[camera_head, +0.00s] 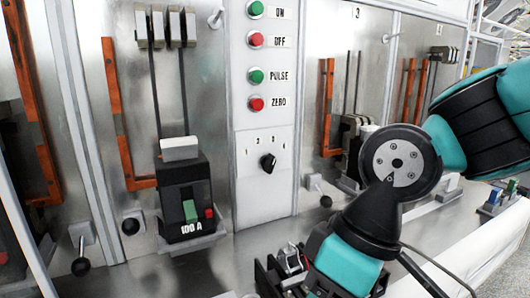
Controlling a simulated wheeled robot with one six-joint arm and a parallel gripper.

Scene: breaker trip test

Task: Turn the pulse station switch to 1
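The black rotary switch knob (268,163) is on the white control panel (265,200), below the button column. Small number marks are printed in an arc above it. They are too small to read surely, and I cannot tell which mark the knob points at. My gripper (283,268) is at the bottom centre, below the panel and apart from the knob. Its fingers are small and partly hidden by its own body, so I cannot tell whether it is open or shut.
Green and red buttons labelled ON, OFF, PULSE (256,76) and ZERO run up the panel. A black 100 A breaker (185,195) stands to the left. The space before the knob looks clear.

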